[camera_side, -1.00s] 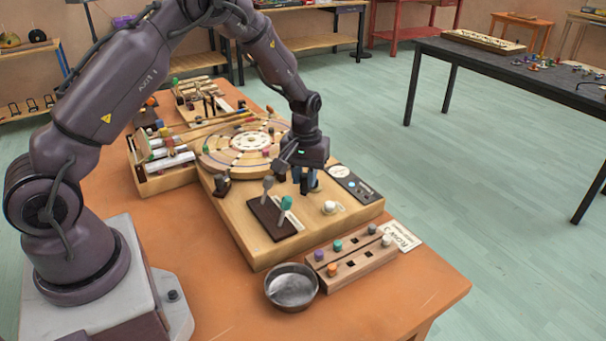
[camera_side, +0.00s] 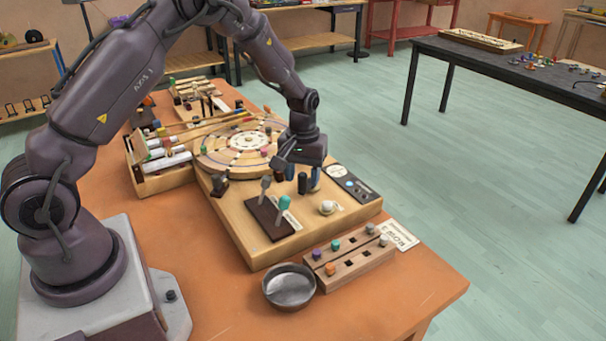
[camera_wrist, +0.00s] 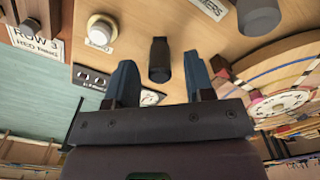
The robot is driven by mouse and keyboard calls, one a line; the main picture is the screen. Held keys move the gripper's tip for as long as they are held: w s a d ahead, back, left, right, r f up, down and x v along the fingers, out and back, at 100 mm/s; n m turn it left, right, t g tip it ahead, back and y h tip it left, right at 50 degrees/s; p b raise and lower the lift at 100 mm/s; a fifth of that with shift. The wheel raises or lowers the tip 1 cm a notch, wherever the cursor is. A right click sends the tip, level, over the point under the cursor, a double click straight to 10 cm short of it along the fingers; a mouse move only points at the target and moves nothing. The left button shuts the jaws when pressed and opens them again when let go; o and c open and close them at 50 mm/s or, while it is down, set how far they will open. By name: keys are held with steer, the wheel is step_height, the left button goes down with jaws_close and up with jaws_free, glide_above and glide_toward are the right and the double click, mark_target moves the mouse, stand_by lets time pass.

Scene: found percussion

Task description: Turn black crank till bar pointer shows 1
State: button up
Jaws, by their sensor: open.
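The black crank handle (camera_side: 303,184) stands upright on the wooden console, near its dark panel. In the wrist view the handle (camera_wrist: 159,60) shows between my two blue fingers, with a gap on each side. My gripper (camera_side: 303,177) is open just above the handle; it also shows in the wrist view (camera_wrist: 162,75). A small white round gauge (camera_side: 338,171) sits on the dark panel, and my gripper partly hides it in the wrist view. I cannot make out a bar pointer or its reading.
A teal lever (camera_side: 284,204) and a grey lever (camera_side: 265,187) stand on a dark plate in front. A white knob (camera_side: 327,207) is to the right, and a numbered turntable (camera_side: 215,160) behind. A metal bowl (camera_side: 290,288) and peg block (camera_side: 355,263) are in front.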

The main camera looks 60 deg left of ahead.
mark_target(303, 174)
step_height(303, 174, up, 13)
steer(key=shift+f, duration=0.2)
stand_by(0.6)
step_height(303, 174, down, 14)
steer(key=m, duration=1.8)
